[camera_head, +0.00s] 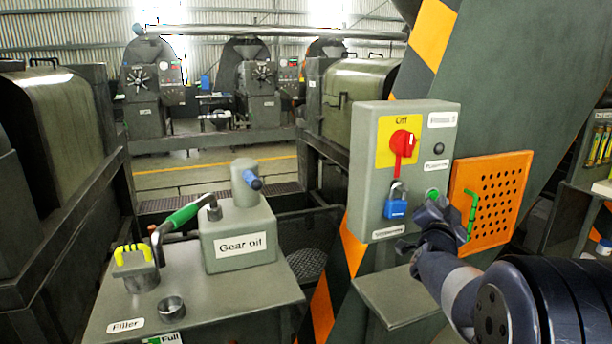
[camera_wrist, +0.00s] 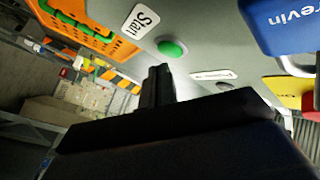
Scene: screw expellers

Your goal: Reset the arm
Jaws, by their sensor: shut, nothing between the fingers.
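My gripper (camera_head: 436,212) is in front of the lower right part of the grey control box (camera_head: 366,140), close to the green start button (camera_head: 432,193). In the wrist view the fingers (camera_wrist: 158,88) are together, with nothing between them. The green button (camera_wrist: 171,48) is just beyond the fingertips, beside a "Start" label (camera_wrist: 141,21). I cannot tell whether the fingers touch it. My arm reaches in from the lower right of the head view.
The box carries a red switch (camera_head: 403,143) on a yellow plate and a blue padlock (camera_head: 396,205). An orange perforated guard (camera_head: 490,203) with a green handle is close on the right. A gear oil unit (camera_head: 238,235) stands on a bench at left. A grey shelf (camera_head: 405,300) is below.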

